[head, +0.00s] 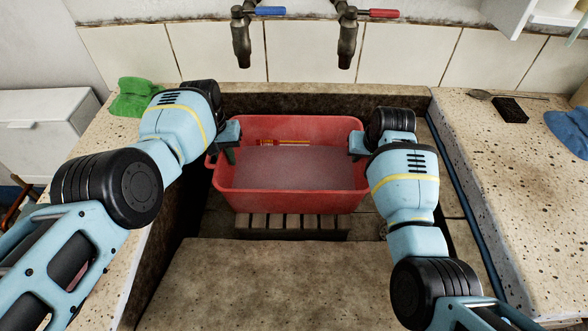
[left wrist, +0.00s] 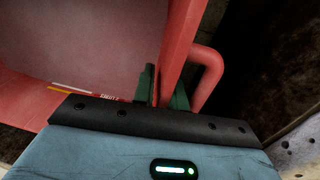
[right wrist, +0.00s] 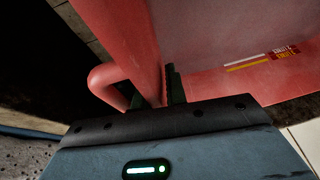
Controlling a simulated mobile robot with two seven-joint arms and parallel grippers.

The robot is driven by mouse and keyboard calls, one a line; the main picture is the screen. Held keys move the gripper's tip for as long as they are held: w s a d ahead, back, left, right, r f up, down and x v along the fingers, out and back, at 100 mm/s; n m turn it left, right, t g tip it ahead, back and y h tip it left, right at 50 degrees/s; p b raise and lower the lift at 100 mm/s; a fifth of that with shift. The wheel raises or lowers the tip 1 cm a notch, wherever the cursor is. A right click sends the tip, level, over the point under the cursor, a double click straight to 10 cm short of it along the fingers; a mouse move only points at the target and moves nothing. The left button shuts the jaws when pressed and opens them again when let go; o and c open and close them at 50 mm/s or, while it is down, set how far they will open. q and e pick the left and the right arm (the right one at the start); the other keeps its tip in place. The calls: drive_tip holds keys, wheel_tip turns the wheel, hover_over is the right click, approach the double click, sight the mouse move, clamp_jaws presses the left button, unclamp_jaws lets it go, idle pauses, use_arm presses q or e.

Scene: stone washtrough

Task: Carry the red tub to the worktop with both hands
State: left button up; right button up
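The red tub (head: 290,202) is in the stone trough, level, with a dull greyish-pink surface inside it. I cannot tell whether that is liquid or the tub's floor. My left gripper (head: 229,147) is at the tub's left end; in the left wrist view its fingers (left wrist: 163,92) straddle the red wall beside the loop handle (left wrist: 210,75) and look closed on it. My right gripper (head: 362,146) is at the right end; in the right wrist view its fingers (right wrist: 160,90) pinch the wall beside the other loop handle (right wrist: 103,82).
A slatted wooden rack (head: 290,222) shows at the tub's front. Speckled worktops flank the trough; the right one (head: 500,190) is largely clear, with a dark block (head: 511,110) and blue cloth (head: 568,132) at its back. A green cloth (head: 133,97) lies left. Two taps (head: 347,45) hang behind.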

use_arm(q)
clamp_jaws()
use_arm(e)
clamp_jaws()
idle(1.0)
